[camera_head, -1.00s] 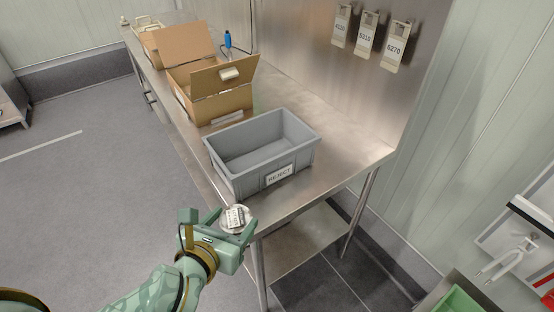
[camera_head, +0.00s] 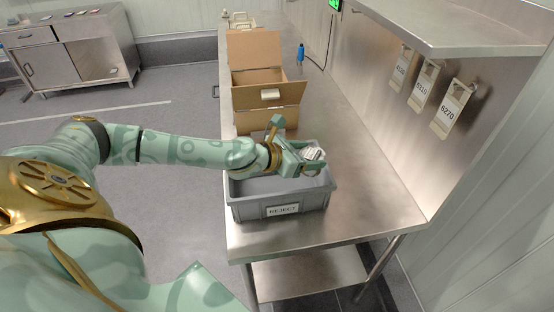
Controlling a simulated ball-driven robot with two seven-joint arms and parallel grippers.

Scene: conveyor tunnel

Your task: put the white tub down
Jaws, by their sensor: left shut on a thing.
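The white tub (camera_head: 314,154) is a small, pale tub with a printed label on top. My left gripper (camera_head: 306,158) is shut on it and holds it over the far right part of the grey crate (camera_head: 282,212), which carries a REJECT label. My left forearm and hand hide much of the crate's far side and inside. I cannot tell how far the tub is above the crate's floor. My right gripper is out of view.
The crate stands on a steel table (camera_head: 376,200). An open cardboard box (camera_head: 256,54) stands behind it, with a blue bottle (camera_head: 300,54) to its right. Numbered tags (camera_head: 452,108) hang at the right under a steel shelf (camera_head: 440,28). The table is clear right of the crate.

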